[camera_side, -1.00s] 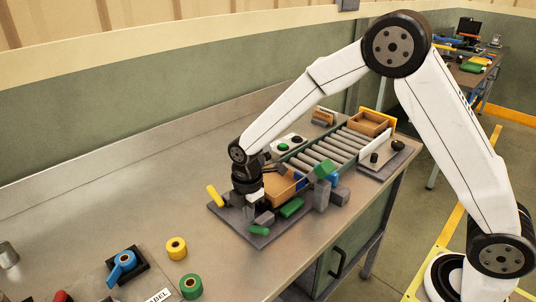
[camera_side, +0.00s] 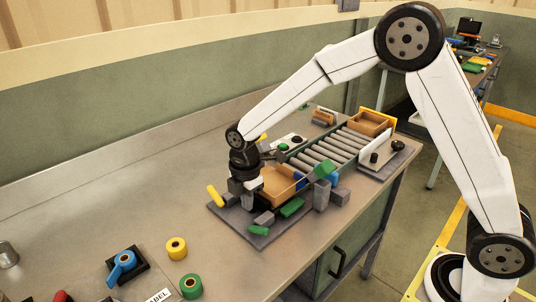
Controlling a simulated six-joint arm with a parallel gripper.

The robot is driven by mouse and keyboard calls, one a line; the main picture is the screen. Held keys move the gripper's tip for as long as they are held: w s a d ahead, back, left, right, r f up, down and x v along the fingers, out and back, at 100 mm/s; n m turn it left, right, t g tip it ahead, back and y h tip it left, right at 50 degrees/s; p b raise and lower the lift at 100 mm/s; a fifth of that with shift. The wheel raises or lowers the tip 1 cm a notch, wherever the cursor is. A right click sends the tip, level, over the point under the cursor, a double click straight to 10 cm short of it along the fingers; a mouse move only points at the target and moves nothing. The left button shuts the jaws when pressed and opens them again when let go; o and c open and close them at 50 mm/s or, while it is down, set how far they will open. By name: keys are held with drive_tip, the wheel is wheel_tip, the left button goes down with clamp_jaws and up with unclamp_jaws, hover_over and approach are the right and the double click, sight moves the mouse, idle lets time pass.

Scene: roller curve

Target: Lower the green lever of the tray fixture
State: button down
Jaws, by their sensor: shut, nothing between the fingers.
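The tray fixture (camera_side: 262,241) is a dark grey base plate near the bench's front edge. A wooden tray (camera_side: 280,188) sits on it, at the near end of the roller conveyor. Green parts show on the fixture: a bar (camera_side: 292,207) in front of the tray, a short piece (camera_side: 258,230) low at the front edge, and a raised block (camera_side: 323,168) right of the tray. I cannot tell for certain which is the lever. My gripper (camera_side: 244,204) points down just left of the tray, shut and empty. Its fingertips are small and partly blend with grey blocks.
A yellow handle (camera_side: 214,196) stands at the fixture's left. Grey blocks (camera_side: 322,196) stand at its right. The roller conveyor (camera_side: 328,149) runs to a second wooden tray (camera_side: 368,124). Tape rolls (camera_side: 176,248) lie on the bench in front. The bench's left middle is clear.

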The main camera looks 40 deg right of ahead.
drive_tip(key=shift+w+r, duration=0.2)
drive_tip(key=shift+r, duration=1.3)
drive_tip(key=shift+w+r, duration=0.2)
drive_tip(key=shift+r, duration=1.25)
drive_tip(key=s+d+f+m+t, duration=0.1)
drive_tip(key=s+d+f+m, duration=0.1)
drive_tip(key=s+d+m, duration=0.3)
drive_tip(key=s+d+f+m+t, duration=0.1)
drive_tip(key=s+d+m, duration=0.4)
drive_tip(key=s+m, duration=0.7)
drive_tip(key=shift+s+f+m+t, duration=0.35)
drive_tip(key=shift+f+m, duration=0.15)
drive_tip(key=shift+f, duration=0.1)
